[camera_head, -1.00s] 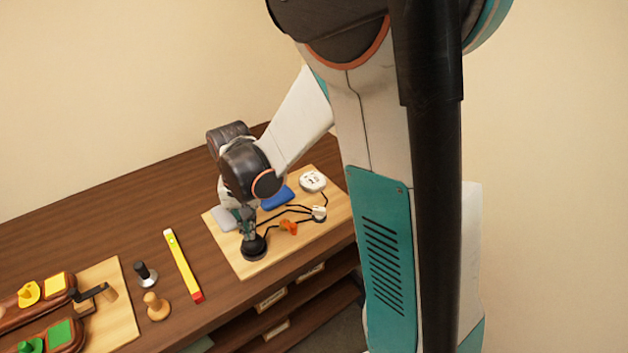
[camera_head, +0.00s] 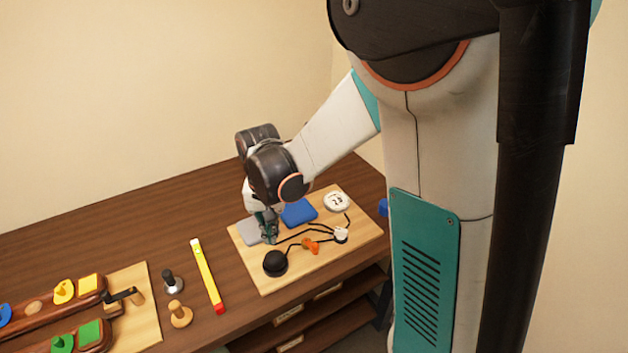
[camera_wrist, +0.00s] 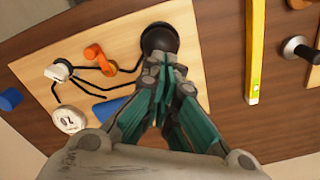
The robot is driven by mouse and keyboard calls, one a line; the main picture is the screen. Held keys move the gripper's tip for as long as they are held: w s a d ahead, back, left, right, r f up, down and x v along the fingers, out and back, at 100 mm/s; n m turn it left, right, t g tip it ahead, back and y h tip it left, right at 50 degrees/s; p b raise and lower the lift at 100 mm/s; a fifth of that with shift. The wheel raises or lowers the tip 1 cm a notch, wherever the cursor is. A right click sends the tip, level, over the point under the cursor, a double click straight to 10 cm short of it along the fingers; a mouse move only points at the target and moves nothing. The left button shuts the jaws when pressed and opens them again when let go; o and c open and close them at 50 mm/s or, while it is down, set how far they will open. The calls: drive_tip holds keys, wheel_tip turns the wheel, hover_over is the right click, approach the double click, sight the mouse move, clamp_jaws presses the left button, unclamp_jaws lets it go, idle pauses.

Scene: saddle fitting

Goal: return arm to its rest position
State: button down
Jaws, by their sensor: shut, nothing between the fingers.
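My gripper (camera_head: 268,226) points down over the left part of the light wooden board (camera_head: 262,277). In the wrist view the gripper (camera_wrist: 165,70) has its teal fingers together with nothing between them. A black dome (camera_head: 276,263) stands on the board just in front of the gripper, apart from it in the head view. In the wrist view the dome (camera_wrist: 159,38) shows just beyond the fingertips. My arm reaches down to the board from the upper right. The grey pad (camera_head: 250,231) on the board is partly behind the gripper.
The board also holds a blue block (camera_head: 299,212), a white dial (camera_head: 337,201), an orange piece (camera_head: 310,246), a small white piece (camera_head: 341,235) and black cords. A yellow bar (camera_head: 207,276) and two knobbed stands, black (camera_head: 172,281) and wooden (camera_head: 180,315), lie left on the brown table (camera_head: 130,225).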

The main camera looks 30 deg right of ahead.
drive_tip(key=s+r+n+t+b, duration=0.3)
drive_tip(key=s+r+n+t, duration=0.3)
drive_tip(key=s+r, duration=0.5)
drive_tip(key=shift+s+t+b, duration=0.3)
drive_tip(key=shift+s+t, duration=0.3)
drive_tip(key=shift+s, duration=1.4)
idle(0.7)
